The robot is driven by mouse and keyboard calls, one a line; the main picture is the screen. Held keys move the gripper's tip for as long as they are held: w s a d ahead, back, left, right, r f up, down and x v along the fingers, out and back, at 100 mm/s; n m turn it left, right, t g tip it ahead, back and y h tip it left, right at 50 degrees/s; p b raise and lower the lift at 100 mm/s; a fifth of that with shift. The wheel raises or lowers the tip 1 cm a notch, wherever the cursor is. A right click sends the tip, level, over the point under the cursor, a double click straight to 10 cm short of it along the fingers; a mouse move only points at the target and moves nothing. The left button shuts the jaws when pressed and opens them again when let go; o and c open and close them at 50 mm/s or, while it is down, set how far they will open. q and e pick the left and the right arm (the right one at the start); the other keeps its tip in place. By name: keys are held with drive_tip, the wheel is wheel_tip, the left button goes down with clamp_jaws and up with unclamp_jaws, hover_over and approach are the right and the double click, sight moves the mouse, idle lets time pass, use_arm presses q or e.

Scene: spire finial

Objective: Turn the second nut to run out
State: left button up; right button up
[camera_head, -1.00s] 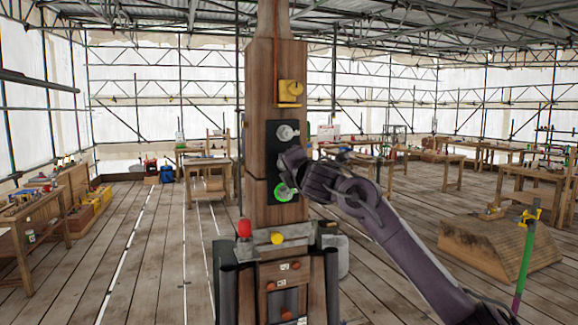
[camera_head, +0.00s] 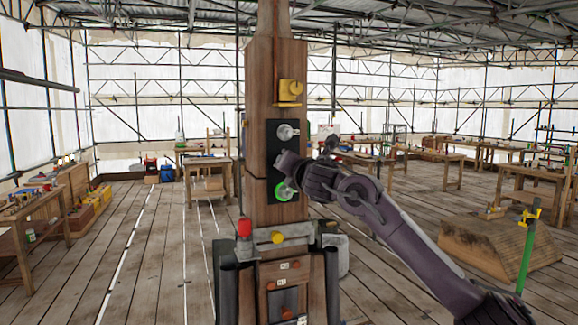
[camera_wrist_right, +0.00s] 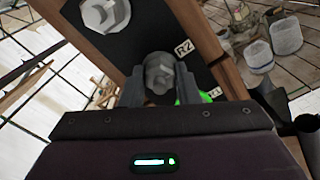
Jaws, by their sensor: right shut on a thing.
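A black plate (camera_head: 273,153) is fixed to the front of the wooden spire post (camera_head: 277,80). An upper grey nut (camera_head: 287,132) sits near the plate's top; it also shows in the right wrist view (camera_wrist_right: 105,14). The plate carries the labels R2 (camera_wrist_right: 184,47) and R1. The wrist hides part of the plate in the head view. My left gripper is not in view.
A yellow bracket (camera_head: 290,92) is fixed higher on the post. A red-capped piece (camera_head: 244,228) and a yellow knob (camera_head: 277,237) sit on the collar below. Workbenches stand behind, with open plank floor around.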

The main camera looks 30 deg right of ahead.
drive_tip(key=shift+a+f, duration=0.1)
drive_tip(key=shift+f, duration=0.2)
drive_tip(key=o, duration=0.7)
drive_tip(key=shift+o, duration=1.3)
drive_tip(key=shift+r, duration=0.2)
drive_tip(key=b+v, duration=0.4)
drive_tip(key=v, duration=0.3)
drive_tip(key=shift+s, duration=0.4)
